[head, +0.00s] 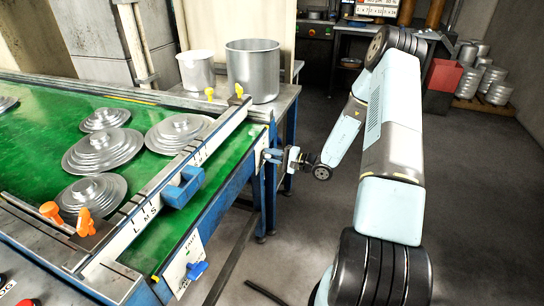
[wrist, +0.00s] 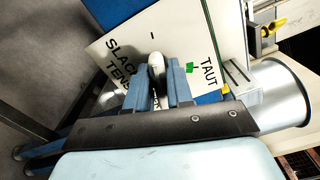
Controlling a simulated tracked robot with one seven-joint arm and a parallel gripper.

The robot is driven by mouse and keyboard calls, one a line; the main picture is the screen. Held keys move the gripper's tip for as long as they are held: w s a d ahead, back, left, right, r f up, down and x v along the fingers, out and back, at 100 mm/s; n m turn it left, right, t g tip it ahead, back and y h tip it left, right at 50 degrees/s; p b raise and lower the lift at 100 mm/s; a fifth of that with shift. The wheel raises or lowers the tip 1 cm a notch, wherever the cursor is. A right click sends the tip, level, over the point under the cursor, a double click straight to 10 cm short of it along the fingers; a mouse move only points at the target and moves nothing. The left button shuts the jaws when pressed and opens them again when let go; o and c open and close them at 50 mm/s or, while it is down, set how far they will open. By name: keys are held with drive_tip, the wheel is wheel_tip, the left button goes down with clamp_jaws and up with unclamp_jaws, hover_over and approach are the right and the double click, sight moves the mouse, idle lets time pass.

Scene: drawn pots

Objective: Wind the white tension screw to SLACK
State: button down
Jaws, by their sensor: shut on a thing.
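The white tension screw (wrist: 155,63) shows in the wrist view as a pale, rounded handle in front of a white plate (wrist: 130,38). The plate reads SLACK on the left and TAUT on the right, with a green mark (wrist: 189,68) beside TAUT. The handle's upper end points roughly at a small tick between the two words. My gripper (wrist: 158,78) is shut on the screw, one blue finger on each side, hiding part of the lettering. In the head view my gripper (head: 276,157) is at the far end of the conveyor's side; the screw cannot be made out there.
The green conveyor (head: 120,160) carries several stepped metal lids. A blue knob (head: 196,270) sits on a nearer TAUT plate. A large metal pot (head: 252,70) and a smaller white pot (head: 196,70) stand behind my gripper. Floor to the right is mostly open.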

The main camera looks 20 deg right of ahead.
drive_tip(key=shift+s+f+m, duration=0.1)
drive_tip(key=shift+f+m, duration=0.05)
drive_tip(key=shift+m, duration=0.25)
drive_tip(key=c, duration=1.1)
unclamp_jaws()
drive_tip(key=v, duration=1.3)
drive_tip(key=shift+s+d, duration=0.2)
drive_tip(key=shift+d, duration=0.1)
